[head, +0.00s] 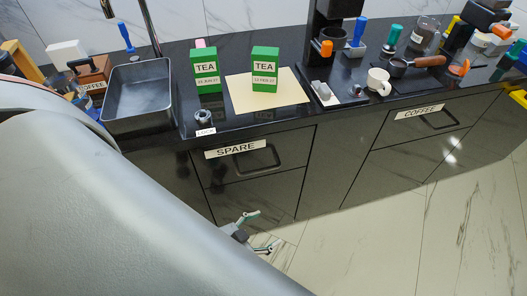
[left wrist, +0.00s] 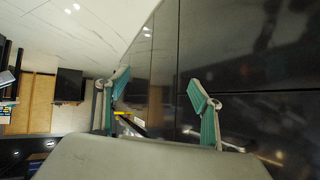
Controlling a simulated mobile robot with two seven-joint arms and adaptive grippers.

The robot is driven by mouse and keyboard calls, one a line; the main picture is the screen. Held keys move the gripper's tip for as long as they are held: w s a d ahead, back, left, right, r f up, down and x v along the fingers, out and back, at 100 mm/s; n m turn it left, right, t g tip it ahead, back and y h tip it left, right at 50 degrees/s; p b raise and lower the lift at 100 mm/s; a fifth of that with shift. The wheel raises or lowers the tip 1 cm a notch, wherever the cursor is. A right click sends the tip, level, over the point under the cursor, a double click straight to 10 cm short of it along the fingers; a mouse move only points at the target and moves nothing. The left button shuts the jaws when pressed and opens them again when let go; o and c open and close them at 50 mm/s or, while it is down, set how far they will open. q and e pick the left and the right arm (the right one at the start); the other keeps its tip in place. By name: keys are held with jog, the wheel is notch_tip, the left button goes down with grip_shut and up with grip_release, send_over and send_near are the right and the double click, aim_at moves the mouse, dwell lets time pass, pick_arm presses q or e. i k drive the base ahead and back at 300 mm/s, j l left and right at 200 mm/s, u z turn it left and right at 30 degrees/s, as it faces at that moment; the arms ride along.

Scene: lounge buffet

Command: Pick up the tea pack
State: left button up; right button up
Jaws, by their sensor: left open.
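Two green tea packs stand upright on the dark counter in the head view. The left tea pack (head: 206,70) stands beside the cream mat. The right tea pack (head: 265,69) stands on the cream mat (head: 291,100). Both have white labels reading TEA, with small print below that I cannot read surely. My left gripper (head: 265,230) is low in front of the drawer fronts, well below the counter top and apart from both packs. In the left wrist view its two teal-padded fingers (left wrist: 160,100) are spread with nothing between them. My right gripper is not in view.
A metal sink basin (head: 142,91) is left of the packs. A small knob (head: 203,116) marked LOCK sits at the counter edge, above the SPARE drawer handle (head: 262,160). A white mug (head: 378,81) and coffee machine (head: 331,50) are to the right. My grey arm covers the lower left.

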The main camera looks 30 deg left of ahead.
aim_at(204, 61)
jog(key=u, duration=1.5)
